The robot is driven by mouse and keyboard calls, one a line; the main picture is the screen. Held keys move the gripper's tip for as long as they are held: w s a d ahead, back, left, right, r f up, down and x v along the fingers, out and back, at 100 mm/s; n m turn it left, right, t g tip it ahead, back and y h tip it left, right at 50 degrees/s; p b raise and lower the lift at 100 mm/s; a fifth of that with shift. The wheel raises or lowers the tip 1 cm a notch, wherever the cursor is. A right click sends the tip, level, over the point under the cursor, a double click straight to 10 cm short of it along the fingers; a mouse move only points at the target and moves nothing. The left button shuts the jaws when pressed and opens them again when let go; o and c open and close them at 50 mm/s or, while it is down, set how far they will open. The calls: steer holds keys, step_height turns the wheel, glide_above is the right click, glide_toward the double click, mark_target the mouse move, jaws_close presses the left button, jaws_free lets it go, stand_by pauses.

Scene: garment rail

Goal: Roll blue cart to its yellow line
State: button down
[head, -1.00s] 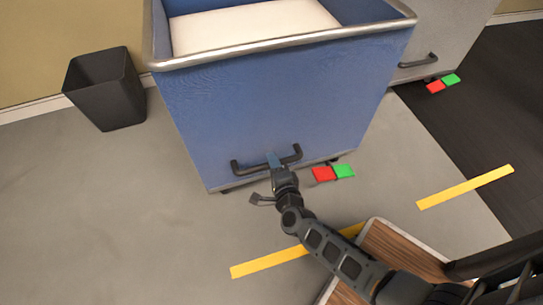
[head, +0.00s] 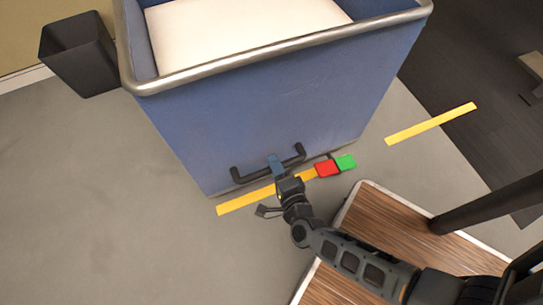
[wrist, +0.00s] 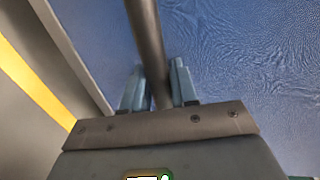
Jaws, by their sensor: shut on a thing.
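The blue cart (head: 270,110) stands in the middle of the head view, with a metal rim and a white load inside. Its dark handle (head: 243,176) runs low across the near face. My gripper (head: 276,165) is shut on the handle; in the wrist view the handle bar (wrist: 148,45) passes between the two fingers (wrist: 157,88). The yellow line (head: 245,199) lies on the floor right along the cart's near bottom edge, partly hidden by my gripper. A red pedal (head: 328,168) and a green pedal (head: 346,162) stick out at the cart's lower right.
A black bin (head: 80,58) stands at the wall on the upper left. Another yellow line (head: 430,124) lies on the right. A wood-topped platform (head: 385,240) is at the lower right, close to my arm. The grey floor on the left is clear.

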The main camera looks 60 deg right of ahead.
steer(key=shift+s+a, duration=0.1)
steer(key=shift+a, duration=0.05)
steer(key=c, duration=1)
jaws_free()
steer(key=shift+p+v, duration=0.85)
steer(key=shift+v, duration=3)
